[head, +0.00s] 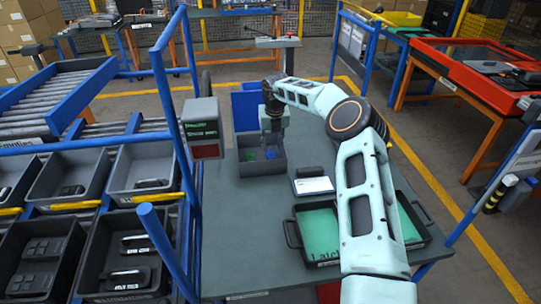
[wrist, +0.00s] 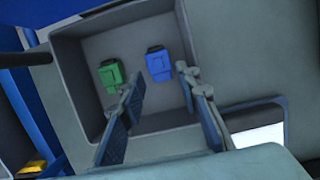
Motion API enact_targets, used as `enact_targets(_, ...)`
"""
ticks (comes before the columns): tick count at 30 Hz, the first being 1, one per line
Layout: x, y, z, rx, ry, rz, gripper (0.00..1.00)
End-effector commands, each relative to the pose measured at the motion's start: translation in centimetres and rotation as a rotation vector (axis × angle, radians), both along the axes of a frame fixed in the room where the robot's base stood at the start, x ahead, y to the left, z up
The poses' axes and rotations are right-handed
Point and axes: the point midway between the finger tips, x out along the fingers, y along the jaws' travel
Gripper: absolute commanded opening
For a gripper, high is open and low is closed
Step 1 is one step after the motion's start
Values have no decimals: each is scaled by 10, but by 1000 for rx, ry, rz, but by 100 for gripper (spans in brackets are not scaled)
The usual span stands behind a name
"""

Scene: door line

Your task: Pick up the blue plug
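The blue plug (wrist: 159,64) lies on the floor of a grey bin (wrist: 100,40), toward its far wall in the wrist view. It also shows small in the head view (head: 270,153), inside the grey bin on the table. A green plug (wrist: 110,74) lies to its left in the same bin. My gripper (wrist: 160,90) is open over the bin, its two fingers spread apart with nothing between them. The blue plug is beyond the fingertips, near the right finger in the picture, apparently not touched. In the head view my gripper (head: 273,140) points down into the bin.
A blue bin (head: 248,110) stands behind the grey one. A white card (head: 313,186) and a black tray with a green bottom (head: 318,232) are on the table to the right.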

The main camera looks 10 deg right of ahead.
Motion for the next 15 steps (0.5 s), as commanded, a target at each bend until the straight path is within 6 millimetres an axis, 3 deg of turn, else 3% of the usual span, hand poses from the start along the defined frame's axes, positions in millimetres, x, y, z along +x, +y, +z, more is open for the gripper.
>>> enact_targets(15, 14, 2, -51, -3, -1, 3, 30)
